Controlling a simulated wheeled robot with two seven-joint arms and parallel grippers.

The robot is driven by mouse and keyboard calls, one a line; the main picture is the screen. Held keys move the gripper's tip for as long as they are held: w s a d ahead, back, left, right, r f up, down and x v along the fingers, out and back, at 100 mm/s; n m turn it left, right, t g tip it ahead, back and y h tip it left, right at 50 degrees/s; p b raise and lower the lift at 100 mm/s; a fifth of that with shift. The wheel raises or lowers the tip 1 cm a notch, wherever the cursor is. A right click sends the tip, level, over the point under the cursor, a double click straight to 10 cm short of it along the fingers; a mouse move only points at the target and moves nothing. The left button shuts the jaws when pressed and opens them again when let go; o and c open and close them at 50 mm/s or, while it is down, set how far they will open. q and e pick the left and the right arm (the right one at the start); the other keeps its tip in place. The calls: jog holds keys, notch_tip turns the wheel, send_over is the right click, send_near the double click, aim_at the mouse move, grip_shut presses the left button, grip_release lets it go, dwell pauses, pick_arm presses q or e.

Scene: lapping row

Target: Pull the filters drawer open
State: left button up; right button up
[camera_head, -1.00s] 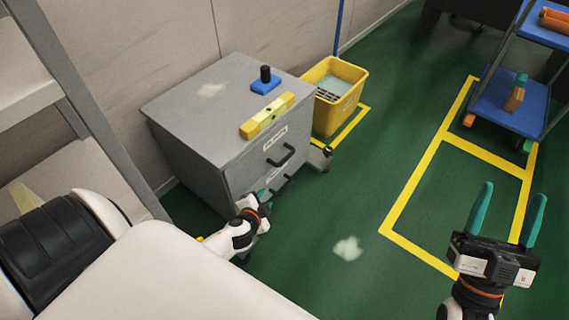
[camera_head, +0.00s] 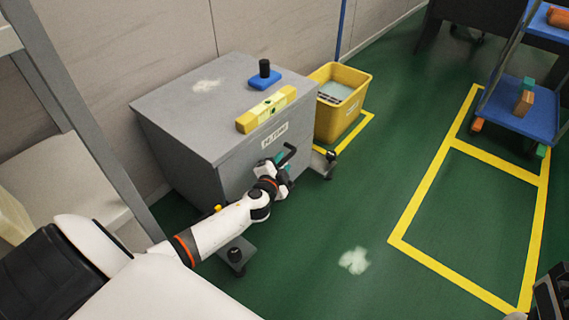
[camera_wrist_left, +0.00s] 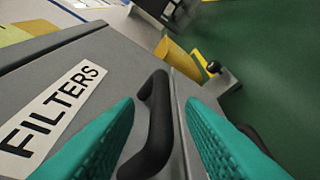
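The grey cabinet (camera_head: 185,130) stands against the wall. Its upper drawer carries a white label (camera_head: 275,137), which reads FILTERS in the left wrist view (camera_wrist_left: 50,108). The drawer front looks flush with the cabinet. Its black bar handle (camera_head: 289,154) also shows in the left wrist view (camera_wrist_left: 152,125). My left gripper (camera_head: 281,164) is at this handle; its teal fingers (camera_wrist_left: 160,108) are apart with the handle between them, and no firm grip shows. The lower drawer is mostly hidden behind my left arm. My right gripper (camera_head: 551,294) is cut off at the lower right edge.
A yellow level (camera_head: 266,109) and a blue block with a black knob (camera_head: 264,76) lie on the cabinet top. A yellow bin (camera_head: 340,105) stands beside the cabinet. A blue cart (camera_head: 520,110) is at right.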

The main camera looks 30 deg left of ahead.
pick_arm(q)
jog(key=shift+x, duration=1.25)
grip_shut()
